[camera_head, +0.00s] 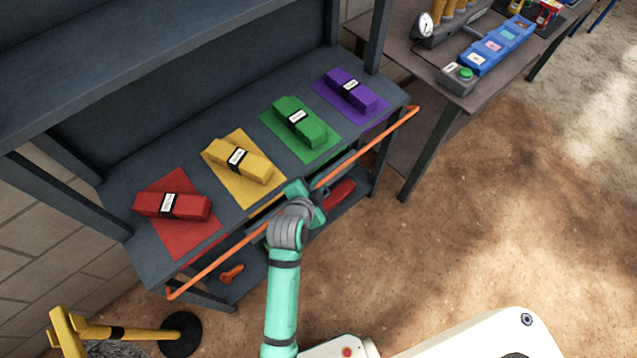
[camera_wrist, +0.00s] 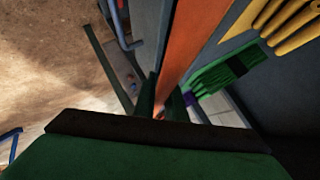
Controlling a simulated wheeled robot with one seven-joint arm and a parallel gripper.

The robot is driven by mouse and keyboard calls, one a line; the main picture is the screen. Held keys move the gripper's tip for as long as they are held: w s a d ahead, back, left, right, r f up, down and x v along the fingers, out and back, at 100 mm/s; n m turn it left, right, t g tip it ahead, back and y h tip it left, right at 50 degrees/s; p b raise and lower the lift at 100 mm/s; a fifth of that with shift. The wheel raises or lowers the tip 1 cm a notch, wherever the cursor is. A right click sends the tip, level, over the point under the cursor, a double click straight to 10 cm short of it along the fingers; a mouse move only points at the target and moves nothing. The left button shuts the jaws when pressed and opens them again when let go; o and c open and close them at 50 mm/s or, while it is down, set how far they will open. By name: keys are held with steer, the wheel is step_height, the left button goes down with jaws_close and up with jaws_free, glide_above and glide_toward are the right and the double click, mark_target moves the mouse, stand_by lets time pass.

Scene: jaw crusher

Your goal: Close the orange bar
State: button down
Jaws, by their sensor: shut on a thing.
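The orange bar (camera_head: 350,158) is long and thin and runs along the front of the dark shelf (camera_head: 118,192), from its left front corner to its right front corner. My gripper (camera_head: 303,192) is at the middle of the bar and shut on it, with the arm reaching up from below in the head view. The fingers partly hide the bar there. In the wrist view the orange bar (camera_wrist: 194,38) runs down from the top to the fingers (camera_wrist: 160,100), which close around it.
Red (camera_head: 182,206), yellow (camera_head: 240,161), green (camera_head: 300,122) and purple (camera_head: 350,92) blocks lie on matching mats on the shelf. A lower shelf holds red and orange items. A side table (camera_head: 415,68) stands at right. A yellow post (camera_head: 66,332) stands at lower left. Floor at right is clear.

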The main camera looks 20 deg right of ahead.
steer(key=shift+w+a+r+n+g+h, duration=0.15)
steer(key=shift+w+n+g+h, duration=0.15)
steer(key=shift+n+g, duration=0.7)
steer(key=shift+w+a+r+n+g+h, duration=0.1)
steer(key=shift+w+r+n+g+h, duration=0.25)
steer(key=shift+g, duration=1.1)
steer(key=shift+w+a+n+g+h, duration=0.15)
steer(key=shift+n+g+h, duration=0.2)
steer(key=shift+n+g, duration=0.65)
steer(key=shift+m+g, duration=0.25)
steer(key=shift+g, duration=0.1)
steer(key=c, duration=1.8)
jaws_free()
steer(key=shift+w, duration=0.1)
steer(key=shift+r, duration=0.1)
